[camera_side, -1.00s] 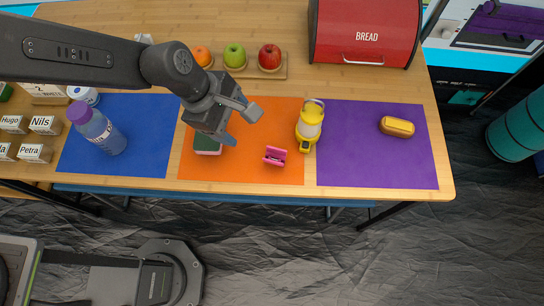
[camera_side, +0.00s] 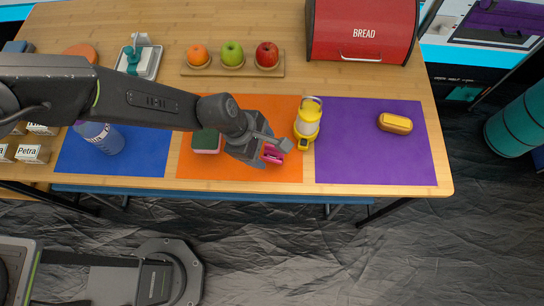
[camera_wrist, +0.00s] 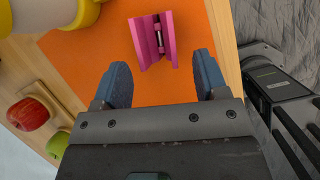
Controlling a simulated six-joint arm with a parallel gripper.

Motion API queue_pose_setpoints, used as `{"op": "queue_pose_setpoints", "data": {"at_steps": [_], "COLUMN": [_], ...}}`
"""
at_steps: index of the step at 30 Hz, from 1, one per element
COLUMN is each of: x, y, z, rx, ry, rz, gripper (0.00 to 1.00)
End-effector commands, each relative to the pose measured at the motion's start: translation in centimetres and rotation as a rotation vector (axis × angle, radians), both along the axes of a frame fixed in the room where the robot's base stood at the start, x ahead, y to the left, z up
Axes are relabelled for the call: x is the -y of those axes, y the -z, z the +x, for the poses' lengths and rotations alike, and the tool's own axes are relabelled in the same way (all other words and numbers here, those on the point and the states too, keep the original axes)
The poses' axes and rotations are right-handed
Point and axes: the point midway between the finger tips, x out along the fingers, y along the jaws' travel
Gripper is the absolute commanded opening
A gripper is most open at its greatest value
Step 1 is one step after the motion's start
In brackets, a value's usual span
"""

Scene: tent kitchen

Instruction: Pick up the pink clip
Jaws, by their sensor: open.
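The pink clip (camera_wrist: 149,38) lies on the orange mat (camera_wrist: 92,52) in the wrist view, just beyond my fingertips and roughly centred between them. In the side view the clip (camera_side: 272,153) is partly hidden by my gripper (camera_side: 272,150), which is over or close beside it. In the wrist view my gripper (camera_wrist: 160,75) is open, with a blue-tipped finger on each side and nothing between them. I cannot tell its exact height above the mat.
A yellow lantern (camera_side: 307,122) stands close to the right of the clip. A green-and-pink sponge (camera_side: 206,141) lies to its left. Fruit on a wooden board (camera_side: 276,72) and a red bread box (camera_side: 362,30) are behind. The purple mat (camera_side: 365,155) is mostly clear.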

Motion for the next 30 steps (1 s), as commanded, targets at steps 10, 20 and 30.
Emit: {"op": "queue_pose_setpoints", "data": {"at_steps": [10,20,30], "x": [0.9,0.9,0.8], "y": [1.9,1.9,2.0], "z": [0.0,0.0,0.0], "rx": [0.000,0.000,0.000], "ry": [0.001,0.001,0.001], "rz": [0.000,0.000,0.001], "gripper": [0.67,0.44,0.11]}}
